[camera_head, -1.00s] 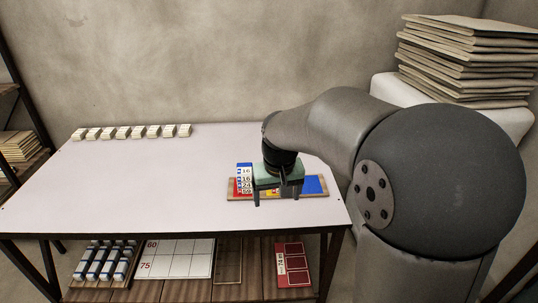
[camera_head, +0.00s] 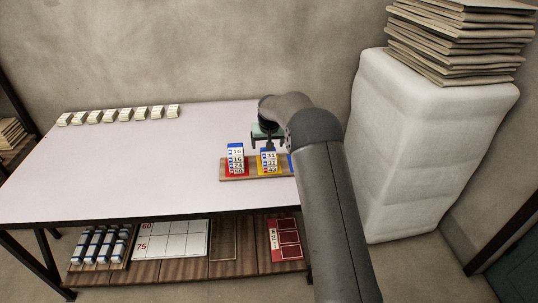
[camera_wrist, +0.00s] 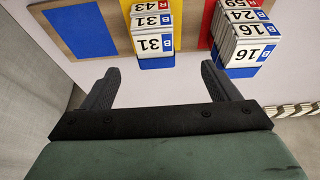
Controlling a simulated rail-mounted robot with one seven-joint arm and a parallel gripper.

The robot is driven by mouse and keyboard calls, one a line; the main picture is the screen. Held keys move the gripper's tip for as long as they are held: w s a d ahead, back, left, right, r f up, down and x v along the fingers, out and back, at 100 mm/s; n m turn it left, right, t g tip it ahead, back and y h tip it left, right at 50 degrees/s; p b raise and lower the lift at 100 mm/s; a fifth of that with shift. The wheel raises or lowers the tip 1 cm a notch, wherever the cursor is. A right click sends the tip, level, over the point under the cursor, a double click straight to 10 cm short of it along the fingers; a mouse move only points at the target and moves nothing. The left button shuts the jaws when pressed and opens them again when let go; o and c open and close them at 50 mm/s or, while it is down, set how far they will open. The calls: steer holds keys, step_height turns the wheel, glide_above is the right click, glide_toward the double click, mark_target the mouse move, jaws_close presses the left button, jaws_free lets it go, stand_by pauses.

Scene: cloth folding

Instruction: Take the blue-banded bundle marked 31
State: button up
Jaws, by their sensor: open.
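The stack of white bundles marked 31, 31 and 43 stands on the yellow section of the wooden tray (camera_head: 238,177). The nearest blue-banded bundle marked 31 (camera_wrist: 153,44) has a blue face below it in the wrist view. The second 31 (camera_wrist: 152,21) also has a blue mark; 43 has a red one. The stack also shows in the head view (camera_head: 269,157). My gripper (camera_wrist: 158,72) is open and empty, its fingers spread to either side of the stack's near end and apart from it. In the head view my gripper (camera_head: 267,138) is at the stack's far side.
A neighbouring stack marked 16, 24 and 59 (camera_wrist: 243,38) stands on the red section, close to one finger. The blue section (camera_wrist: 78,32) is bare. Small white bundles (camera_head: 118,115) line the table's back edge. The white table (camera_head: 130,165) is clear between.

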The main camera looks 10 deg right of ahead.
mark_target(269, 154)
steer(key=x, duration=0.3)
steer(key=shift+w+f, duration=0.1)
steer(key=shift+f, duration=0.05)
steer(key=shift+d+p+x, duration=0.2)
steer(key=shift+p+x, duration=0.3)
steer(key=shift+x, duration=0.85)
steer(key=shift+d+p+x, duration=0.2)
steer(key=shift+p+x, duration=0.3)
steer(key=shift+x, duration=0.9)
steer(key=c, duration=1.1)
